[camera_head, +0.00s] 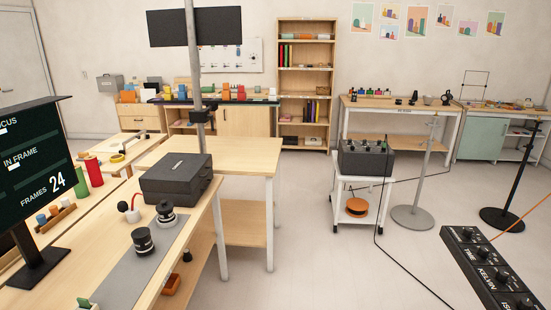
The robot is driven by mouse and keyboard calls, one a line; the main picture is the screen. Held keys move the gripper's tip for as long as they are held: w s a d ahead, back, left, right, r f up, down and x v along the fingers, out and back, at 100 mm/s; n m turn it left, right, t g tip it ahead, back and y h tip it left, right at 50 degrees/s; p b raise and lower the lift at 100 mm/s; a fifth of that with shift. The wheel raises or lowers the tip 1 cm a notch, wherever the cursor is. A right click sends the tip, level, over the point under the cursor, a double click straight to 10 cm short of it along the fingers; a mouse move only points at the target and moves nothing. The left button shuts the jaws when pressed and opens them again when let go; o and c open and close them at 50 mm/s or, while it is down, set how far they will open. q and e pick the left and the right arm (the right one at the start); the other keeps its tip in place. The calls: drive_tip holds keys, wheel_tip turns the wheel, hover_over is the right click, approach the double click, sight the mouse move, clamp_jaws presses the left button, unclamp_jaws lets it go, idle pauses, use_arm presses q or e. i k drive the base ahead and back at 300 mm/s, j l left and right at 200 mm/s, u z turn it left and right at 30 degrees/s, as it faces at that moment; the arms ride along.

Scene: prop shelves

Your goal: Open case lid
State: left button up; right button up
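A dark grey case (177,179) sits on the wooden workbench (110,272) at left centre, near the bench's right edge. Its lid (179,166) looks shut, lying flat on the body with a seam along the side. The inside of the case is hidden. Neither of my grippers shows in this view.
A screen (35,165) stands at left. A pole (193,60) rises behind the case. A control panel (490,270) is at lower right.

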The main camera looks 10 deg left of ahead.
sight(181, 173)
drive_tip(key=i+u, duration=0.3)
drive_tip(key=i, duration=0.2)
drive_tip(key=i+l+u, duration=0.2)
drive_tip(key=i+u, duration=0.15)
drive_tip(key=i, duration=0.15)
drive_tip(key=i+l+u, duration=0.3)
drive_tip(key=i, duration=0.2)
drive_tip(key=i+l+u, duration=0.35)
drive_tip(key=i, duration=0.1)
